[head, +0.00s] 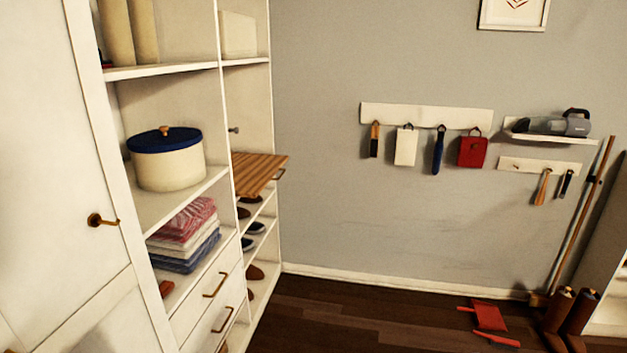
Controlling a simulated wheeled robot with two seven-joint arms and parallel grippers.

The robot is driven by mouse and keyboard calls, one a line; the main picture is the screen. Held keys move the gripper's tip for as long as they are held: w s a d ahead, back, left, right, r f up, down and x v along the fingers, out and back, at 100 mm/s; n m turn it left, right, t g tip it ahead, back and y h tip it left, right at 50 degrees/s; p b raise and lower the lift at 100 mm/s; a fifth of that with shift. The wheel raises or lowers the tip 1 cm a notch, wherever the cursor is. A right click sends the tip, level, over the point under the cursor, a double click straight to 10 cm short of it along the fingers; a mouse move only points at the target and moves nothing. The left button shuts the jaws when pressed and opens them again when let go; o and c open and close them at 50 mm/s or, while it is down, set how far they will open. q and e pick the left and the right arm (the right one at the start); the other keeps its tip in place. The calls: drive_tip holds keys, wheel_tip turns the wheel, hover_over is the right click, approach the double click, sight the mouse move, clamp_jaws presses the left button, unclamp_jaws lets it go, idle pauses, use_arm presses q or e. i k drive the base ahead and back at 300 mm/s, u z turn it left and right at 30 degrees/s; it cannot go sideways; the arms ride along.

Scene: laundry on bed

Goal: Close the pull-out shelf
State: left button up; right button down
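The pull-out shelf (256,174) is a wooden slatted board in the narrow right-hand bay of the white wardrobe, above the shoe shelves. Its front part sticks out past the wardrobe front. A dark handle (279,175) sits at its front edge. Nothing lies on the part of the board that shows. Neither of my grippers shows in the head view.
The wardrobe holds a cream pot with a blue lid (166,158), folded clothes (185,236) and drawers with brass handles (216,286). A red dustpan (488,316), boots (570,315) and a broom (580,220) are at the right. The dark floor between is clear.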

sight(252, 172)
drive_tip(key=z, duration=0.7)
drive_tip(key=i, duration=1.8)
drive_tip(key=u, duration=0.9)
drive_tip(key=i, duration=1.05)
drive_tip(key=u, duration=1)
